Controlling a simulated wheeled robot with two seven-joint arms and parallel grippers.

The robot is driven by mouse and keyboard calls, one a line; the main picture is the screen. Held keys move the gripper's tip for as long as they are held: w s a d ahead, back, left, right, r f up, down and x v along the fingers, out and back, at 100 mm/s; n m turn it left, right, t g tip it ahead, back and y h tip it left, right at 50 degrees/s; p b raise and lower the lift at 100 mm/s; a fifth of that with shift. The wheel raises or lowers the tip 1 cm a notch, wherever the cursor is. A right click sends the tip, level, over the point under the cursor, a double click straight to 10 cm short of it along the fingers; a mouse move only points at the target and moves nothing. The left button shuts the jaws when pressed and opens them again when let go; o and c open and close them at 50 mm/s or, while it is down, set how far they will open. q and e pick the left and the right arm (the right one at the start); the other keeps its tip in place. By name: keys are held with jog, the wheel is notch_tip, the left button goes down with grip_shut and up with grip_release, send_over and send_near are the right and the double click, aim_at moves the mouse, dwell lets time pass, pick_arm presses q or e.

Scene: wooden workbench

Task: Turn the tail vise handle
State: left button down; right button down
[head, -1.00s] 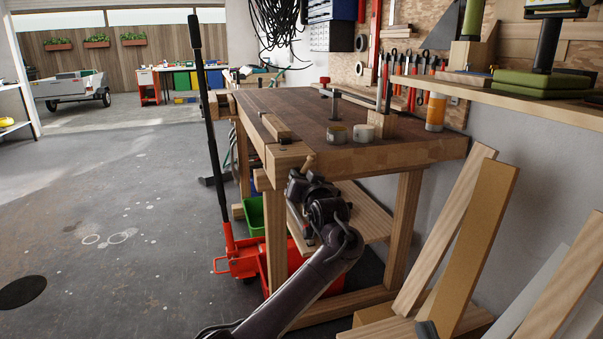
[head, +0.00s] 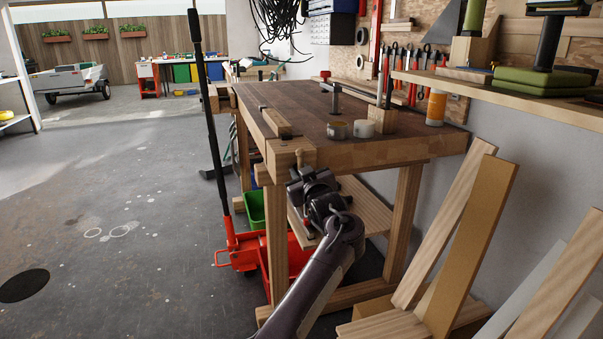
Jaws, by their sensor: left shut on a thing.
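The wooden workbench (head: 392,152) has its tail vise (head: 283,158) at the near left corner, a pale wooden jaw block. The tip of the vise's wooden handle (head: 299,157) sticks up nearly upright in front of the block. My left gripper (head: 299,180) is at the vise's near end, shut on the handle just below that tip. The dark wrist and arm come up from below. The rest of the handle and the vise screw are hidden behind the gripper. My right gripper is not in view.
Two round tins (head: 350,129) and an orange-white can (head: 436,108) stand on the bench. A red floor jack (head: 245,250) with a tall black handle stands at the left. Boards (head: 470,235) lean at the right. The floor at left is clear.

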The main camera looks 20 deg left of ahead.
pick_arm(q)
jog(key=shift+a+r, duration=0.1)
jog(key=shift+r, duration=0.15)
jog(key=c, duration=1.5)
grip_release()
jog(key=o, duration=0.3)
jog(key=shift+w+f, duration=0.15)
jog(key=shift+f, duration=0.1)
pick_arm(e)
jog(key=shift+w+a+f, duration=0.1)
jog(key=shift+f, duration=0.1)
